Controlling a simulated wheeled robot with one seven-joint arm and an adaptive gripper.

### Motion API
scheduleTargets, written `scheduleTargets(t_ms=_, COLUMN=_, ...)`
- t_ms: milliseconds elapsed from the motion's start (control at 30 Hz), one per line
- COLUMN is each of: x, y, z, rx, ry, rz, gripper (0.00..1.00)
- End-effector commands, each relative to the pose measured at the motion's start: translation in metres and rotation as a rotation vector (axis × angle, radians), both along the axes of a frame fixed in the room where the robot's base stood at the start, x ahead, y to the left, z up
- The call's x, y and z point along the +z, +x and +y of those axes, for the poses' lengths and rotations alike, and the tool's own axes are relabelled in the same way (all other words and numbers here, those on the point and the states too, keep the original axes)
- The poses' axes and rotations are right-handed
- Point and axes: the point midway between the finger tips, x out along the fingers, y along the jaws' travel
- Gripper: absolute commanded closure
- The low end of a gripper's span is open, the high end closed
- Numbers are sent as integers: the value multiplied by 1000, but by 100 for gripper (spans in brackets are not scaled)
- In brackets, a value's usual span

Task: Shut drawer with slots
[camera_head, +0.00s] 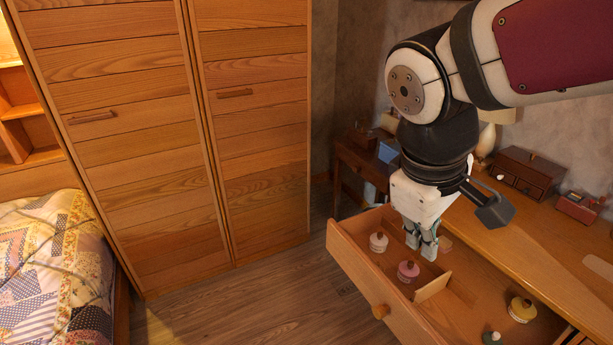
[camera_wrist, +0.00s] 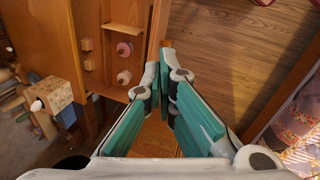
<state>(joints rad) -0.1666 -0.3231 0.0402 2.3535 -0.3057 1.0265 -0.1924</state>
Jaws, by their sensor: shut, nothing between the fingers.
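In the wrist view, the teal-padded fingers (camera_wrist: 166,65) are close together, beside the drawer's interior (camera_wrist: 108,14) and the pink jar (camera_wrist: 124,48).
The desk top (camera_head: 545,238) carries a small dark chest (camera_head: 527,174) and a red box (camera_head: 583,207). A tall wardrobe (camera_head: 130,150) stands left and a quilted bed (camera_head: 45,270) at far left. The wood floor (camera_head: 290,295) before the drawer is clear.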

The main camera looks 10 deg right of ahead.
Motion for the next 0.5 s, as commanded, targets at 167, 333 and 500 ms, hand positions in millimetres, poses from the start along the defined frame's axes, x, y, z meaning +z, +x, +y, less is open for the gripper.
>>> scheduleTargets(t_ms=167, x=-55, y=61, z=16, rx=258, ry=-165, rz=134, gripper=100)
scheduleTargets(t_ms=333, x=-109, y=113, z=40, rx=509, ry=-315, rz=250, gripper=100)
scheduleTargets(t_ms=500, x=-173, y=160, z=72, rx=763, ry=-458, rz=363, gripper=100)
